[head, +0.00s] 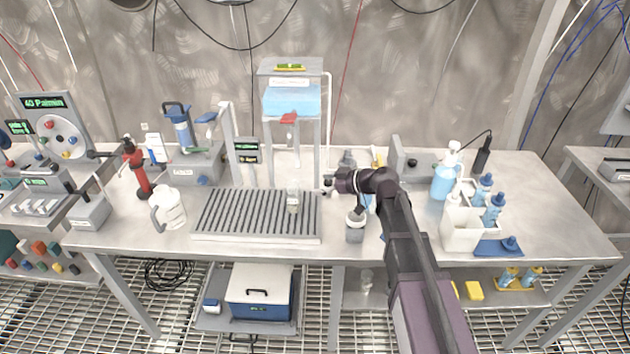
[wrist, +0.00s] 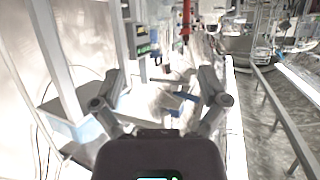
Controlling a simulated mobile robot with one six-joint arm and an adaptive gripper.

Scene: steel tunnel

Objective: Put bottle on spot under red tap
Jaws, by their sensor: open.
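A small clear bottle (head: 293,197) stands upright on the ribbed grey drip tray (head: 240,237), near its right end. The red tap (head: 289,118) sits above it, under a blue tank on a grey stand. The bottle appears roughly below the tap, but I cannot tell whether it is exactly on the spot, and no spot mark is clear. My gripper (head: 328,184) is just right of the bottle, apart from it in the picture. In the wrist view my gripper (wrist: 160,84) has its fingers spread wide with nothing held; the pale shapes between them are unclear.
A white jug (head: 168,208) stands left of the tray. A grey cup (head: 355,228) is close below my gripper. A white caddy (head: 462,227) with blue bottles is on the right. The stand's legs flank the space beneath the tank (head: 292,101).

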